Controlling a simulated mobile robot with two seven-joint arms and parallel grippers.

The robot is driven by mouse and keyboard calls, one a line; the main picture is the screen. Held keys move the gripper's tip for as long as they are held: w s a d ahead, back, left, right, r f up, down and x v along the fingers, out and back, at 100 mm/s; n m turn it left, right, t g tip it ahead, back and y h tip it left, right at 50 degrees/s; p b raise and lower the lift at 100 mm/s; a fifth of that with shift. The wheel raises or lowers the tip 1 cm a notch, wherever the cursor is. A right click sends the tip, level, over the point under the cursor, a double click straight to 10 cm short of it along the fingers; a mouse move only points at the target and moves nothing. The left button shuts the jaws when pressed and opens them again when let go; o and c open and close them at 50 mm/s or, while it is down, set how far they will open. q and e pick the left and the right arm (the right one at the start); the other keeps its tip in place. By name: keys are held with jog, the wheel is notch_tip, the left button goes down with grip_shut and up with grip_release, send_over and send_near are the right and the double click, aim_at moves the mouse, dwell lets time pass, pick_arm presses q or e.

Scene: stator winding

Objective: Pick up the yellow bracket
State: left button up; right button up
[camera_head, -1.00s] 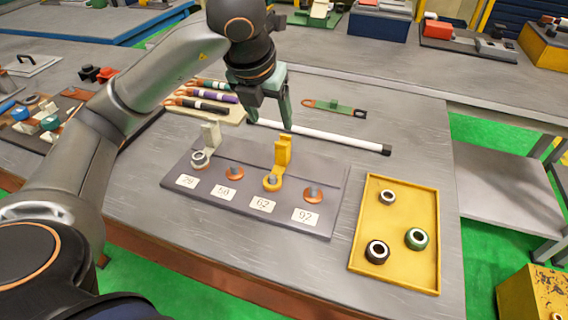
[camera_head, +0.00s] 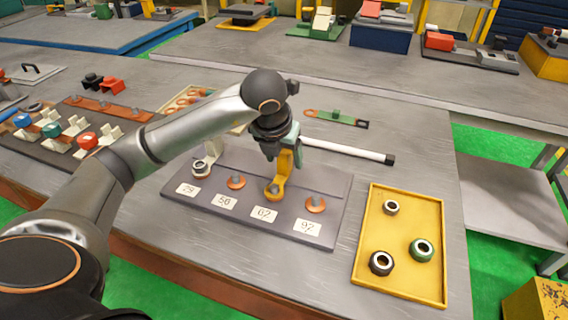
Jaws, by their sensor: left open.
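The yellow bracket (camera_head: 279,182) stands upright on the grey board (camera_head: 336,200), at the place labelled 62. Its ring base shows, and its upper part is partly hidden by my left gripper. My right gripper is not in view.
A white rod (camera_head: 345,151) lies behind. A yellow tray (camera_head: 400,277) with several rings is at the right. A green-and-orange tool (camera_head: 336,118) lies farther back.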

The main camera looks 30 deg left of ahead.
pick_arm(q)
jog(key=shift+c, duration=0.3)
grip_shut()
dwell(0.3)
